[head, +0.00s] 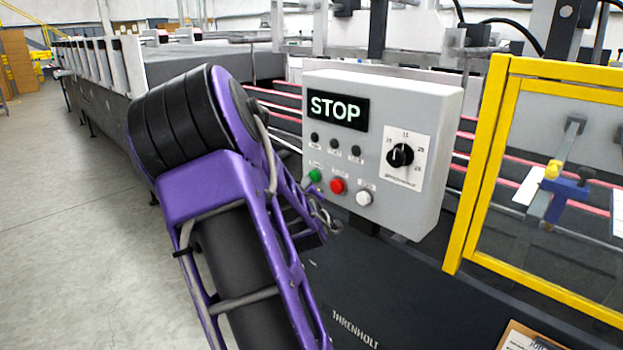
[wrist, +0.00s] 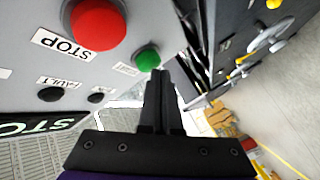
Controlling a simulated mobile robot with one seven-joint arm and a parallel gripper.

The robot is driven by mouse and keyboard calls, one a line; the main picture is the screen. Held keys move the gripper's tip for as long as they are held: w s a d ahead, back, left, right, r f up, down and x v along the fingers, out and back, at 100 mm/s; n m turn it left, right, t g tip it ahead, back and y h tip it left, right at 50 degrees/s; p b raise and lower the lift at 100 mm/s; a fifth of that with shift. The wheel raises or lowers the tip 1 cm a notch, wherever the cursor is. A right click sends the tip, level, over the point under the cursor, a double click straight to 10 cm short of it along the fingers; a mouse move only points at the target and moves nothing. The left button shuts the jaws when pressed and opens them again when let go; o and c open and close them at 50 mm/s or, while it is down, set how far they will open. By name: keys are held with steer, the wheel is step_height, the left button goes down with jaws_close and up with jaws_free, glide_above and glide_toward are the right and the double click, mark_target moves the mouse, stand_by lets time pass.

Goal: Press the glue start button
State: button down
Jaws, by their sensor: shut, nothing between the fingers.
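The grey control box (head: 385,90) carries a row of a green button (head: 315,175), a red button (head: 338,186) and a white button (head: 364,198). Their labels are too small to read in the head view. In the wrist view the green button (wrist: 147,58) is beside the red button (wrist: 97,24), whose upside-down label reads STOP. My gripper (wrist: 160,74) is shut and empty, its fingertips very close to the green button. I cannot tell whether they touch it. In the head view my arm hides most of the gripper.
A lit display (head: 338,108) reads STOP above three small dark indicators. A black dial (head: 400,156) is on the right of the box. A yellow-framed guard (head: 483,165) stands to the right. Grey floor on the left is open.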

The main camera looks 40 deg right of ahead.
steer(key=shift+d, duration=0.4)
stand_by(0.6)
steer(key=shift+a, duration=0.9)
steer(key=shift+s+a+p, duration=0.15)
steer(key=shift+a, duration=1.15)
steer(key=shift+s+a+p, duration=0.1)
steer(key=shift+a+p, duration=0.05)
steer(key=shift+a, duration=1.1)
steer(key=shift+w, duration=0.1)
